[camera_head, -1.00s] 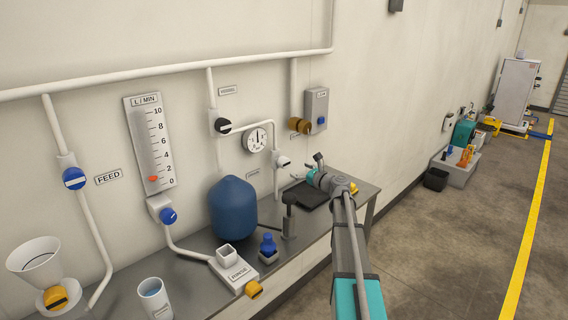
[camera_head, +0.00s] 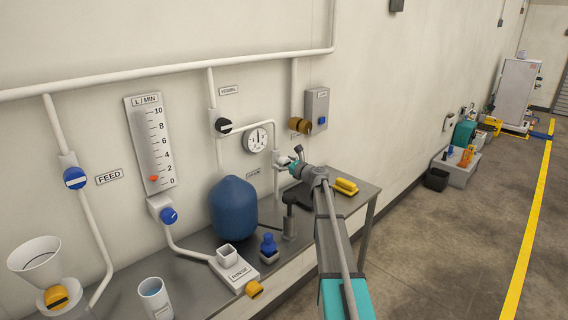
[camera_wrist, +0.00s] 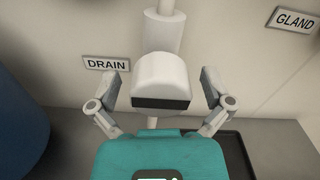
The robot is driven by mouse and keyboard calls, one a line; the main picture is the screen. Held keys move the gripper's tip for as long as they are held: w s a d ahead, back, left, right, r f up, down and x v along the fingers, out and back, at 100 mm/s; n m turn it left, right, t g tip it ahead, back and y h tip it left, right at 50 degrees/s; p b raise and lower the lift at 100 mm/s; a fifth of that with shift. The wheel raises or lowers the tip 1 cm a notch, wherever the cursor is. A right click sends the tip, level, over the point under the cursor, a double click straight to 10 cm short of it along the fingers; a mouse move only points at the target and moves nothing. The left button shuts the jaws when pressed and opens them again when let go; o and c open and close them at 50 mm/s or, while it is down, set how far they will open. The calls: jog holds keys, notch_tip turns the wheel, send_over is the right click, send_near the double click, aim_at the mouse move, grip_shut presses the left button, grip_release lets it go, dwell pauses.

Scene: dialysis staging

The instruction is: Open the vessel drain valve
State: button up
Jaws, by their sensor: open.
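The drain valve (camera_wrist: 161,78) has a white rounded handle with a dark front face, on a white vertical pipe at the wall. A DRAIN label (camera_wrist: 106,63) is to its left. In the head view the valve (camera_head: 282,158) is right below the round gauge, partly covered by my gripper (camera_head: 291,162). In the wrist view my gripper (camera_wrist: 161,72) is open, with one finger on each side of the handle. I see gaps between the fingers and the handle. The blue vessel (camera_head: 233,208) stands on the bench to the left.
A GLAND label (camera_wrist: 296,18) is on the wall at right. A yellow object (camera_head: 346,186) and a black tray (camera_head: 304,203) are on the bench below my arm. A dark post (camera_head: 290,218) and a blue-topped fitting (camera_head: 268,246) stand nearer.

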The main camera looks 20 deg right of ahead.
jog(key=c, duration=1.1)
jog(key=shift+n, duration=0.3)
jog(key=n, duration=0.3)
jog(key=shift+n, duration=0.4)
jog(key=n, duration=0.4)
jog(key=shift+n, duration=0.3)
jog(key=n, duration=0.4)
jog(key=shift+a+f+n, duration=0.1)
jog(key=shift+n, duration=2.5)
